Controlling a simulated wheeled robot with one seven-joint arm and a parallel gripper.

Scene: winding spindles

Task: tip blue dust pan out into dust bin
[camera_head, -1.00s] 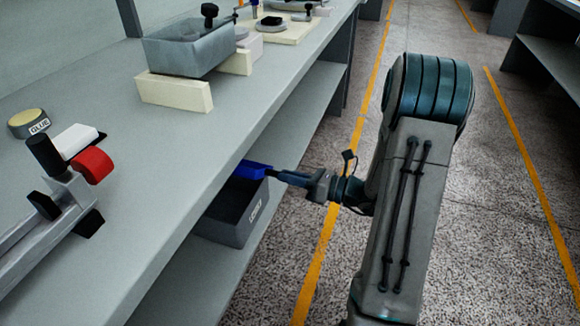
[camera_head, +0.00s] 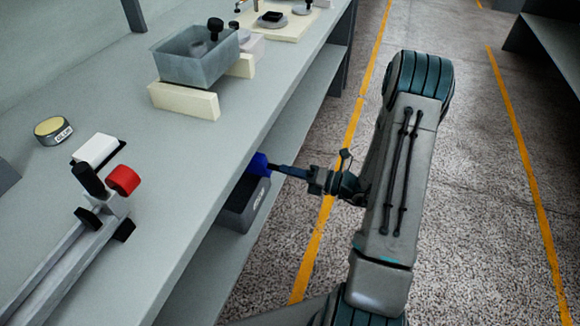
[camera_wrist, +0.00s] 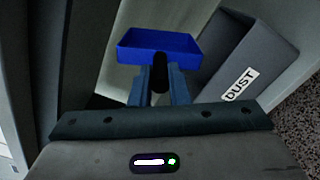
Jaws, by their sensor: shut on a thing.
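The blue dust pan (camera_head: 260,164) is at the tip of my gripper (camera_head: 279,170), just under the bench's front edge. In the wrist view the pan (camera_wrist: 158,43) is a shallow blue tray, and my gripper (camera_wrist: 160,78) is shut on its dark handle (camera_wrist: 160,70). The dark grey dust bin (camera_head: 243,206) stands on the lower shelf, below the pan. In the wrist view the bin (camera_wrist: 256,60), labelled DUST, appears to the right of the pan. The inside of the pan is too dark to show any contents.
The bench top (camera_head: 195,185) overhangs the bin and part of the pan. On it are a clamp-like device with a red knob (camera_head: 123,180), a glue tin (camera_head: 52,130) and a grey metal tray (camera_head: 195,58). The floor aisle to the right is clear.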

